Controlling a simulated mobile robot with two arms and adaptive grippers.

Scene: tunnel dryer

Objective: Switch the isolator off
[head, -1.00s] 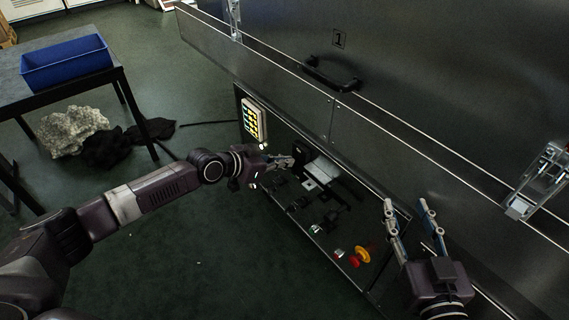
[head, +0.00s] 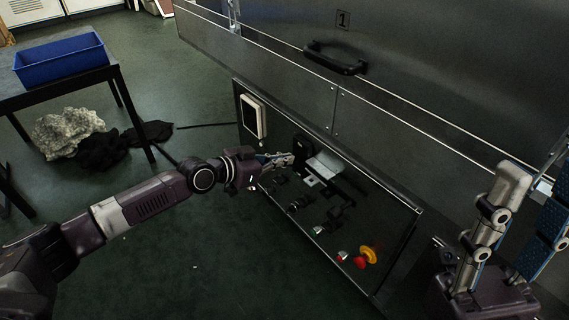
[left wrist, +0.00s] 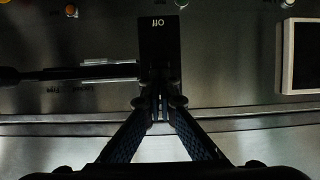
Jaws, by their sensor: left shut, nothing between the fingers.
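The isolator is a black block (head: 301,142) on the dark control panel (head: 390,213), just beyond my left gripper in the head view. In the left wrist view its black face (left wrist: 159,38) carries the word "Off", seen upside down. My left gripper (head: 288,160) is shut and empty, with its fingertips at the isolator. In the left wrist view the fingertips (left wrist: 160,102) are together at the block's lower end and hide part of it; I cannot tell whether they touch. My right gripper (head: 525,215) is open and empty at the right.
A small display (head: 252,116) on the panel is dark. A red button with a yellow surround (head: 367,256) sits at the panel's near end. A black door handle (head: 335,58) sticks out above. A blue bin (head: 60,62) stands on a table at left.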

